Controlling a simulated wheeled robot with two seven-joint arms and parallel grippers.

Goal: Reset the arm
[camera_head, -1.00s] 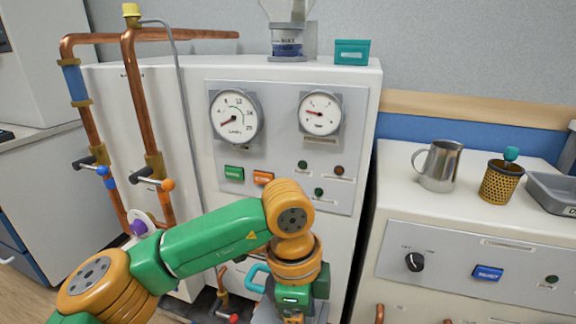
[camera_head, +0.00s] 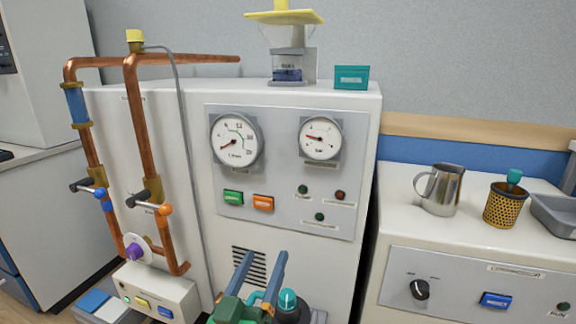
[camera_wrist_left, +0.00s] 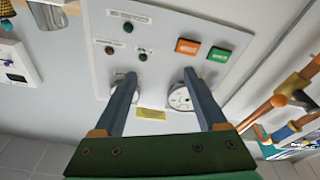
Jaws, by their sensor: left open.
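My left gripper (camera_head: 264,256) is low in the middle of the head view, in front of the white cabinet (camera_head: 350,258). Its two blue-grey fingers point up and stand apart, with nothing between them. In the left wrist view the same open gripper (camera_wrist_left: 160,75) faces the cabinet's grey panel (camera_wrist_left: 166,49), which appears turned over. The fingers overlap the round gauges in that view. Contact with the panel cannot be told. My right gripper does not show.
Copper pipes (camera_head: 143,128) with valves rise at the left above a small button box (camera_head: 160,295). A steel jug (camera_head: 440,188) and yellow mesh cup (camera_head: 504,207) stand on the right cabinet. A dark object with a teal top (camera_head: 288,300) is close beside my gripper.

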